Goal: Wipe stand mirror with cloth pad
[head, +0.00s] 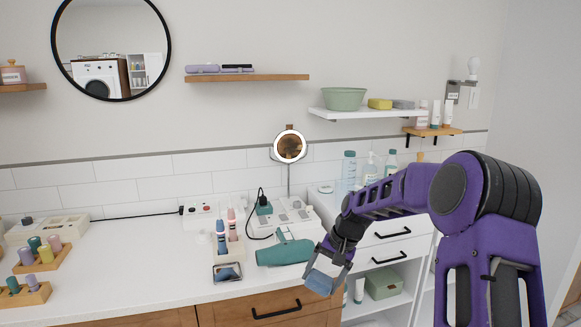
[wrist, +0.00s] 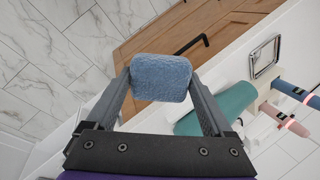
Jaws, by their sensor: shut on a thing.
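My gripper (head: 326,265) is shut on a blue cloth pad (head: 320,282), held in front of the counter's front edge, above the floor. In the wrist view the pad (wrist: 161,78) sits between both fingertips, its fuzzy face visible. A small rectangular mirror-like panel in a metal frame (head: 227,272) leans at the counter's front edge, left of my gripper; the wrist view shows it (wrist: 265,58) at right, apart from the pad. A round mirror with a pale ring (head: 290,147) stands on a thin pole at the back of the counter. I cannot tell which is the stand mirror.
A teal hair dryer (head: 285,252) lies on the counter between my gripper and the framed panel. A holder with upright pink and blue tools (head: 227,238) stands behind the panel. Power strips and cords lie farther back. The counter's left middle (head: 140,262) is clear.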

